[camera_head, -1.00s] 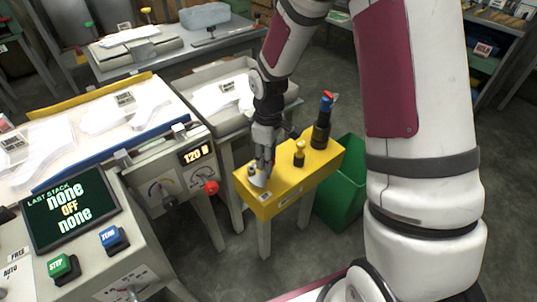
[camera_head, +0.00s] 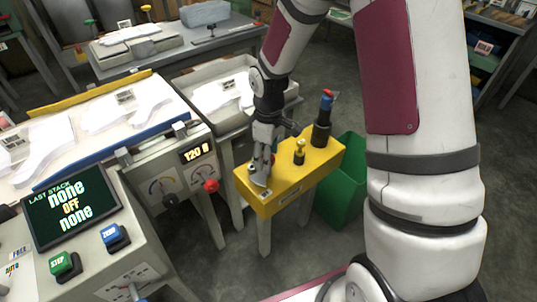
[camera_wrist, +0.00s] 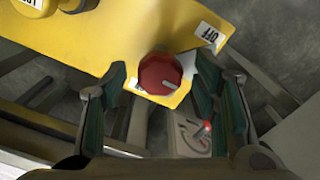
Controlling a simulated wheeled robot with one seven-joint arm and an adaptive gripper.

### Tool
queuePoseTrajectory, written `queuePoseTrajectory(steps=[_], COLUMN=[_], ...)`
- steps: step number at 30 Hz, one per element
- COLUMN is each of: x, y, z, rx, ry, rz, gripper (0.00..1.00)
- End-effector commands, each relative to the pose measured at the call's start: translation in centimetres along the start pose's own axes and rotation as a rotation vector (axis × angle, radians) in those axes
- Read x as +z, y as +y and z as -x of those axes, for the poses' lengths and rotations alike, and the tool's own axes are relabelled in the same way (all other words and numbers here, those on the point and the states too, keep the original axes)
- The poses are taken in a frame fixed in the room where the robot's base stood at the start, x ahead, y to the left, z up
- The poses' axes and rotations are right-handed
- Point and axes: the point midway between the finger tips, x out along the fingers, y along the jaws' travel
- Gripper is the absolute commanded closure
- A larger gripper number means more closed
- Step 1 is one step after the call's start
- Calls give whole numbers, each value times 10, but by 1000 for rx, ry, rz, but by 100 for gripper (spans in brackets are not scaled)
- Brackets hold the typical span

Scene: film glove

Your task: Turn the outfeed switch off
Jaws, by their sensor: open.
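A red rotary knob (camera_wrist: 160,74) with a pale pointer mark sits on the yellow box (camera_wrist: 110,45) in the wrist view. The mark points to the lower right. A white label reading OFF (camera_wrist: 208,34) lies to the upper right of the knob; another label is partly covered at its lower left. My gripper (camera_wrist: 160,95) is open, with one finger on each side of the knob; I cannot tell whether either touches it. In the head view my gripper (camera_head: 262,170) is over the left end of the yellow box (camera_head: 292,187) and largely hides the knob.
The yellow box also carries a brass-coloured knob (camera_head: 299,151) and a dark post with blue and red top (camera_head: 323,120). A green bin (camera_head: 345,185) stands behind it. The machine with a 120 display (camera_head: 196,153) and red-knobbed lever (camera_head: 211,185) is close on the left.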

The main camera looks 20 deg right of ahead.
Motion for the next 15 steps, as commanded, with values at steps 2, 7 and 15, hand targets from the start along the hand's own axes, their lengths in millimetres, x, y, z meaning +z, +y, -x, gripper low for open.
queuePoseTrajectory(steps=[2,7,15], x=[0,-1,0], y=[1,1,1], z=[6,32,86], rx=[2,5,4], ry=[2,4,3], rz=[-1,-2,0], gripper=[45,45,45])
